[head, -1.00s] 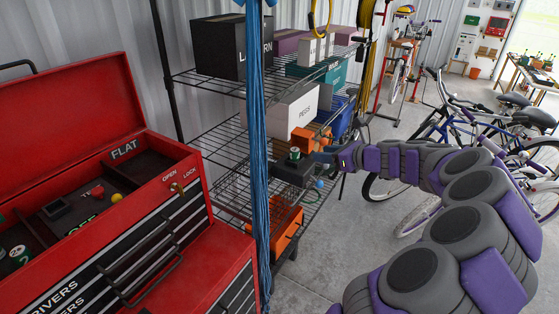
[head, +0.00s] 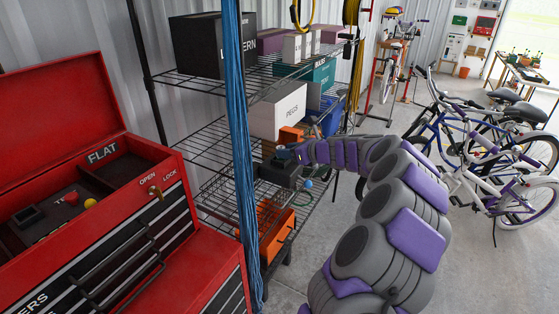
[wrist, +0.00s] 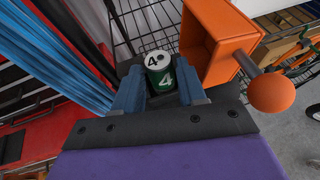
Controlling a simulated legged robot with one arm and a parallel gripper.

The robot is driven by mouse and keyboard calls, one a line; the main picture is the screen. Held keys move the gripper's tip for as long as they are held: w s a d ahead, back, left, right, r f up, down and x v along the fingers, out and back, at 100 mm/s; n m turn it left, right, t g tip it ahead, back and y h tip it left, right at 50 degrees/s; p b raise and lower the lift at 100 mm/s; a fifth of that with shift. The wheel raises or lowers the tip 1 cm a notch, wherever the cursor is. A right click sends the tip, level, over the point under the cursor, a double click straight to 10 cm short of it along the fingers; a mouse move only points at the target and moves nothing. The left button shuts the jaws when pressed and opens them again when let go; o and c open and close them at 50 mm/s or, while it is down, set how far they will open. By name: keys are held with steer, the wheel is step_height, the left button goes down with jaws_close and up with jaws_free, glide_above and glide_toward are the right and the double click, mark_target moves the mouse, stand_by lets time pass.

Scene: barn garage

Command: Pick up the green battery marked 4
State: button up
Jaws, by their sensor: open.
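In the head view my gripper (head: 289,153) is over a dark block (head: 278,171) at the edge of the wire shelf. The battery cannot be made out in the head view, where my gripper covers that spot.
An orange box (wrist: 212,40) with an orange ball knob (wrist: 272,94) is close on the right. Blue cables (head: 239,140) hang in front of the wire shelf (head: 215,150). A red tool chest (head: 205,270) stands left. Bicycles (head: 490,150) stand right, with bare floor between.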

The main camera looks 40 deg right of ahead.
steer(key=shift+w+d+f, duration=0.45)
steer(key=shift+w, duration=0.05)
steer(key=shift+r, duration=0.15)
steer(key=shift+w+a, duration=0.2)
steer(key=shift+a, duration=0.5)
steer(key=shift+c, duration=0.2)
steer(key=shift+a+r, duration=0.1)
steer(key=shift+a, duration=0.2)
steer(key=shift+c, duration=0.7)
steer(key=shift+d, duration=0.1)
steer(key=c, duration=0.3)
steer(key=shift+s+d, duration=0.1)
steer(key=shift+d, duration=0.35)
jaws_close()
steer(key=shift+a+r, duration=0.15)
steer(key=shift+a, duration=0.15)
steer(key=shift+d+r+p, duration=0.1)
steer(key=shift+r+p, duration=0.4)
steer(key=shift+r, duration=0.25)
steer(key=shift+s+f+t, duration=0.15)
steer(key=shift+s+t, duration=0.05)
steer(key=shift+t, duration=0.4)
